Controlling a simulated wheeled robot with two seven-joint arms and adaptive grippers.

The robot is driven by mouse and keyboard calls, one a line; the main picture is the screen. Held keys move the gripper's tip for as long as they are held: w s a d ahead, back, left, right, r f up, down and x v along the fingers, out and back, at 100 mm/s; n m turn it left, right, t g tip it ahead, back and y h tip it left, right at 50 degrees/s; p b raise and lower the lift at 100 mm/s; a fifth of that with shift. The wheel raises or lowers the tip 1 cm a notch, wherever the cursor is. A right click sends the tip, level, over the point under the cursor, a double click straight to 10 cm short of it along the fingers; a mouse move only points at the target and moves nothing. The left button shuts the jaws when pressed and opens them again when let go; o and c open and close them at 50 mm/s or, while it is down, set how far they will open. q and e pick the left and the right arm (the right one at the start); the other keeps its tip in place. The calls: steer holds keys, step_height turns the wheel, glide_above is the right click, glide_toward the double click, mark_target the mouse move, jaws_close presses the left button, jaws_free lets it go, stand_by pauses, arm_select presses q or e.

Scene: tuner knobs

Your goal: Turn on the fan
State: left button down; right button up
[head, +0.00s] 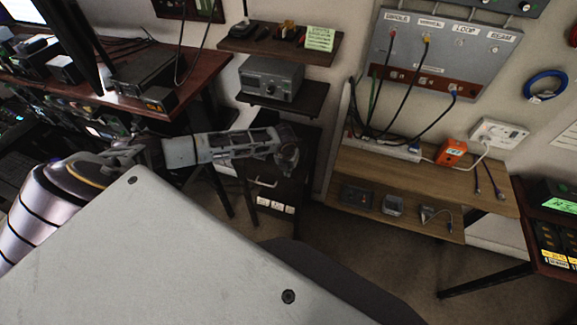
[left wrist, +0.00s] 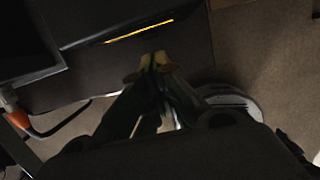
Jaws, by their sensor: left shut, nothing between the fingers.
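I cannot pick out a fan for certain in either view. A grey box with a dial and knobs (head: 270,79) sits on a small dark wall shelf in the head view. My left gripper (head: 289,156) reaches in from the left, below that box and in front of a dark cabinet. Its fingers are shut and empty. In the left wrist view the closed fingertips (left wrist: 156,62) are in front of a dark panel with a yellow strip (left wrist: 139,31). I cannot tell whether they touch it. My right gripper is not in view.
A dark cabinet (head: 270,185) stands under the shelves. A wooden bench (head: 350,170) with a power strip and small devices is to the right, under a grey cable panel (head: 480,60). A brown desk (head: 190,72) with equipment is at left. Carpet floor lies open between them.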

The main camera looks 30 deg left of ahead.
arm_select(q)
steer(key=s+r, duration=0.3)
steer(key=r, duration=0.7)
steer(key=shift+s+d+r+p, duration=0.15)
steer(key=shift+s+d+p, duration=0.1)
steer(key=shift+d+p, duration=0.2)
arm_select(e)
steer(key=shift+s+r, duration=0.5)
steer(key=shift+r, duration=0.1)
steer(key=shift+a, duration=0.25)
